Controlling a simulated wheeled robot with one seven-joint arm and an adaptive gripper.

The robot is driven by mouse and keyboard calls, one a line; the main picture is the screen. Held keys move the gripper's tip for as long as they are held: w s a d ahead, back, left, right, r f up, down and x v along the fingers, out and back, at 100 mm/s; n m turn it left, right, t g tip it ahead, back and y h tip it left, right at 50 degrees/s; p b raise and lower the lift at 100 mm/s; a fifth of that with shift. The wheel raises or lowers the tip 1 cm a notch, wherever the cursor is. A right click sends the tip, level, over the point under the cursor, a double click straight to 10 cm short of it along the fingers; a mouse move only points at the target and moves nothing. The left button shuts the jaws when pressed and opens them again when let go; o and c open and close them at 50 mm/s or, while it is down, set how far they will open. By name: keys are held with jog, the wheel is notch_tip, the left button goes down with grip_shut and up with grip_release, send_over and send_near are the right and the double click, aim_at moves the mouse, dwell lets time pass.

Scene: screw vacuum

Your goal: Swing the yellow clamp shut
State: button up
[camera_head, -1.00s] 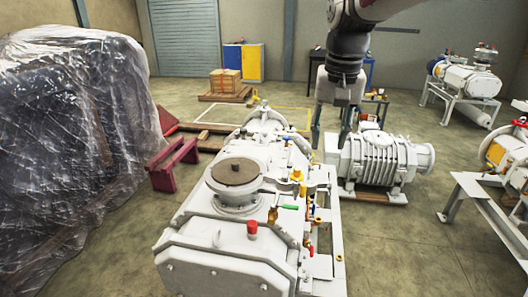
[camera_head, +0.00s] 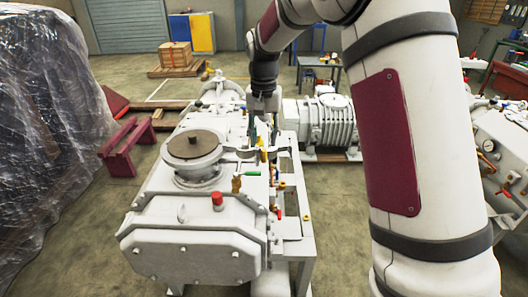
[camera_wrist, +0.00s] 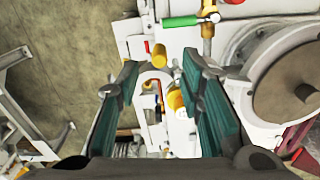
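My gripper (camera_head: 262,138) hangs fingers-down over the right side of the white vacuum pump (camera_head: 195,250), seen in the head view. In the wrist view, its two green-padded fingers (camera_wrist: 160,72) are spread wide, with nothing held. A yellow part (camera_wrist: 176,100), apparently the yellow clamp, shows between the fingers, nearer the right one; I see no clear contact. In the head view the yellow part (camera_head: 263,154) is small and partly covered by the gripper. Whether the clamp is swung open or shut is too small to tell.
A green-handled valve (camera_wrist: 182,21), a brass fitting (camera_head: 236,184) and a red cap (camera_head: 217,199) stand close by on the pump. A round brown-topped flange (camera_head: 192,145) lies to the left. A ribbed pump (camera_head: 325,122) stands behind right. Plastic-wrapped equipment (camera_head: 45,130) fills the left.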

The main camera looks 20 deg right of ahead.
aim_at(264, 150)
notch_tip(264, 150, down, 6)
jog(key=shift+r+p, duration=0.1)
jog(key=shift+p, duration=0.2)
jog(key=shift+c, duration=0.4)
grip_shut()
